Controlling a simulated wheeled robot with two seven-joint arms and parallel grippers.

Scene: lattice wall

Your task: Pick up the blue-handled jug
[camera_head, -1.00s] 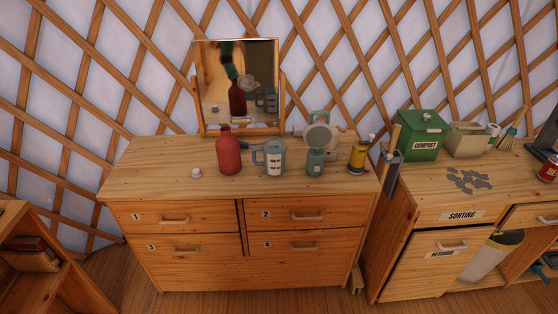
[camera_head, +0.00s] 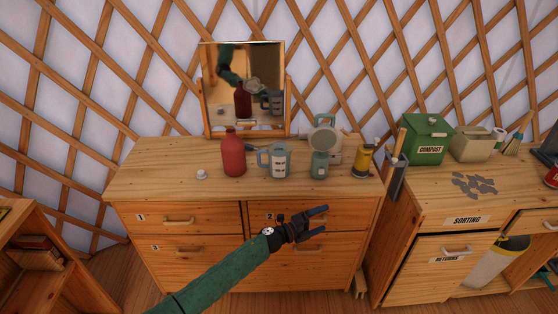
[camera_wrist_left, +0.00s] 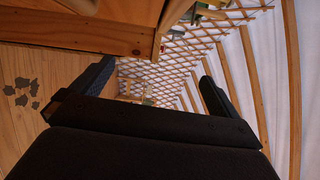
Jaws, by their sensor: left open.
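The blue-handled jug (camera_head: 279,163) stands upright on the wooden dresser top, with its handle on the left side and a dark-lettered label on its front. My left gripper (camera_head: 322,221) is open and empty in front of the dresser drawers, below and to the right of the jug. Its two fingers also show spread apart in the left wrist view (camera_wrist_left: 157,72), where I cannot see the jug. My right gripper is out of view.
A mirror (camera_head: 215,100) stands behind the jug and reflects my arm. A small white knob-like item (camera_head: 201,174) lies at the left. The dresser's left top is mostly clear.

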